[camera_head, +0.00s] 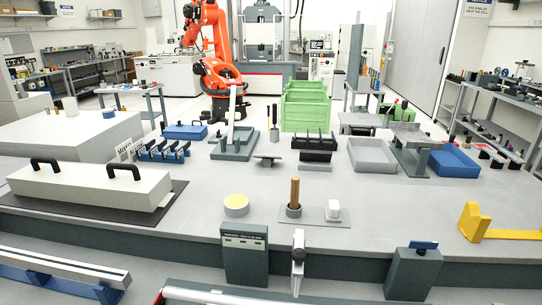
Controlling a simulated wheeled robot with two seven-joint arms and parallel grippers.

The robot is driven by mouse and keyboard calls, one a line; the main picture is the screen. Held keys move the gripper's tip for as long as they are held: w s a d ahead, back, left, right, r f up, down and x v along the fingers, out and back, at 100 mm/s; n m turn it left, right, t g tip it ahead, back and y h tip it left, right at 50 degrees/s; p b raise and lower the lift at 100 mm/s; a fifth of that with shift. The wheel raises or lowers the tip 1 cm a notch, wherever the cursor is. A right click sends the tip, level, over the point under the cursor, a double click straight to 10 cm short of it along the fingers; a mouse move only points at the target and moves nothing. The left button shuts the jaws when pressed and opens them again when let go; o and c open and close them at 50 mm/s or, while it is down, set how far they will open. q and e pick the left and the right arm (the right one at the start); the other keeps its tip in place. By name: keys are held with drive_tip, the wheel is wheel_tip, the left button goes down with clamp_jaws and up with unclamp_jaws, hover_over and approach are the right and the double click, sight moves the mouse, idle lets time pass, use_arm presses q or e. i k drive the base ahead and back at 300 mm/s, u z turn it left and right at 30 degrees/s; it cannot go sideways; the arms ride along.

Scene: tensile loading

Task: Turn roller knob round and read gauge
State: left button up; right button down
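I cannot tell for sure which part is the roller knob. A dark grey box (245,262) with a small light panel (244,240) on its upper face stands at the bench's front edge; the panel's marks are too small to read. To its right is an upright white and dark device (298,262), and further right another dark grey box (413,272) with a blue piece on top. A brown cylindrical handle (295,190) stands upright in a dark round holder on the bench, beside a small white block (333,210). Neither of my grippers shows.
A long white case (90,186) with two black handles lies at left. Trays and racks line the back. An orange robot arm (208,60) stands behind. The right-middle bench is mostly clear.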

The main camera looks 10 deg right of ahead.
sight(421, 246)
drive_tip(key=z, duration=0.85)
drive_tip(key=k, duration=1.25)
drive_tip(key=z, duration=0.45)
drive_tip(key=i, duration=1.55)
drive_tip(key=u, duration=0.75)
